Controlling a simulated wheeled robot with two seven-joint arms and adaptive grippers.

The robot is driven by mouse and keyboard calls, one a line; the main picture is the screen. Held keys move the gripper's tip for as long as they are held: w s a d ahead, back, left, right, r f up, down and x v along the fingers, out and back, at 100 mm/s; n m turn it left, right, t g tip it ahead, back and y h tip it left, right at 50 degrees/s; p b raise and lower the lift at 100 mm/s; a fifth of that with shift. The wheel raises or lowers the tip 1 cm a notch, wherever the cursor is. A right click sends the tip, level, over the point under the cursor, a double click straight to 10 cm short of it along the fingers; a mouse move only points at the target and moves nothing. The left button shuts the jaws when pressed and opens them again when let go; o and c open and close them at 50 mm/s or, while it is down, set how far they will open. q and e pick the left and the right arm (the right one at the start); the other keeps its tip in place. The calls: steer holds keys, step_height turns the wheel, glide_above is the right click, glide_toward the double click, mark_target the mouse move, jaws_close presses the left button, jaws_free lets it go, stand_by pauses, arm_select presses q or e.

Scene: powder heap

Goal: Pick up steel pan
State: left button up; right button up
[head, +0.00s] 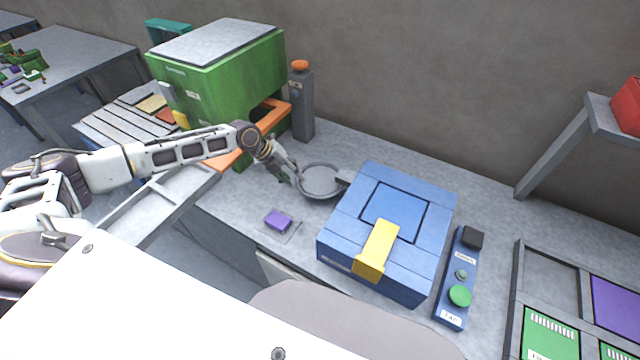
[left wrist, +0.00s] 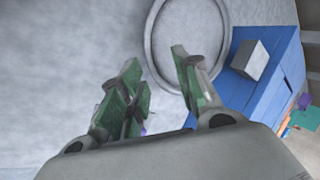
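The steel pan (head: 320,181) is a round, shallow grey dish with a raised rim. My left gripper (head: 297,178) is at the pan's left edge. In the left wrist view the gripper (left wrist: 160,75) shows its green-padded fingers spread apart, with the pan's rim (left wrist: 152,40) just beyond the right finger. I cannot tell whether a finger touches the rim. My right gripper is not in view.
A blue box (head: 425,255) with a yellow latch stands right of the pan. A green machine (head: 225,85) and a grey post with an orange top (head: 301,105) stand behind left. A purple block (head: 278,220) lies in front. A button panel (head: 458,285) is at right.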

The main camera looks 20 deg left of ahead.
mark_target(298, 182)
arm_select(q)
steer(key=shift+d+f, duration=0.1)
steer(key=shift+f, duration=0.1)
stand_by(0.3)
steer(key=shift+a+p+x, duration=0.2)
steer(key=shift+p+x, duration=0.45)
steer(key=shift+x, duration=2)
steer(key=shift+s+f, duration=0.1)
jaws_close()
